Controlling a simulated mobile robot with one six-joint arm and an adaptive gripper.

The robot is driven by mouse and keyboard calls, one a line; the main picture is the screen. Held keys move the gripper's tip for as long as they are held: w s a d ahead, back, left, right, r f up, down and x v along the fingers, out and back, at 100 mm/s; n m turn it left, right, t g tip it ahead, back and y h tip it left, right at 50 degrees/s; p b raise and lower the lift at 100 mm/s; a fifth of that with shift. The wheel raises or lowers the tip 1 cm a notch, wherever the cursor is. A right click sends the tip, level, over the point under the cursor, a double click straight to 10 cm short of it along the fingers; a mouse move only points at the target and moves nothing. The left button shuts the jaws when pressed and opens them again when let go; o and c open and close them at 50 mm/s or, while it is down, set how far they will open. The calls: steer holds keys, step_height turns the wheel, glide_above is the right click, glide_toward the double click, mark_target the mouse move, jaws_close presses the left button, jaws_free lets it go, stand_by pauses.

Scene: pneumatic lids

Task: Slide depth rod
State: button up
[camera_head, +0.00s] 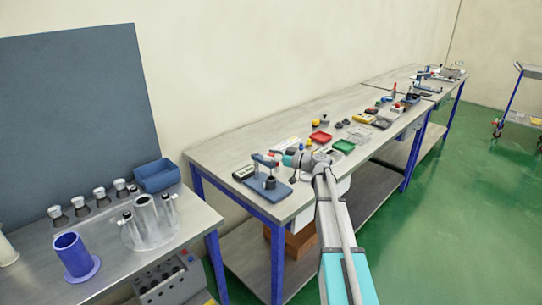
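My arm reaches over the near end of the long workbench. My gripper (289,159) is at the right of a small fixture with a blue base plate (281,193), close to its upper part. The fixture has a grey-blue upright with a horizontal arm (265,160) on top and a dark cylinder (270,183) on its plate. I cannot tell whether my gripper touches the fixture. Its fingers are too small and partly hidden to show if they are open or shut. I cannot make out a depth rod for certain.
A dark-topped box (243,173) lies left of the fixture. A red tray (321,137) and a green tray (344,146) stand farther along the bench. A nearer metal table (105,250) at left holds a blue flanged cylinder (75,257), metal cylinders and a blue bin (157,176).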

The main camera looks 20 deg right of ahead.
jaws_close()
step_height(320, 180, up, 6)
steer(key=p, duration=0.6)
steer(key=shift+r, duration=0.2)
steer(key=shift+w, duration=0.1)
steer(key=shift+o, duration=1.3)
jaws_free()
steer(key=shift+s, duration=0.2)
steer(key=v, duration=1.1)
steer(key=shift+s+d, duration=0.2)
steer(key=shift+d, duration=0.15)
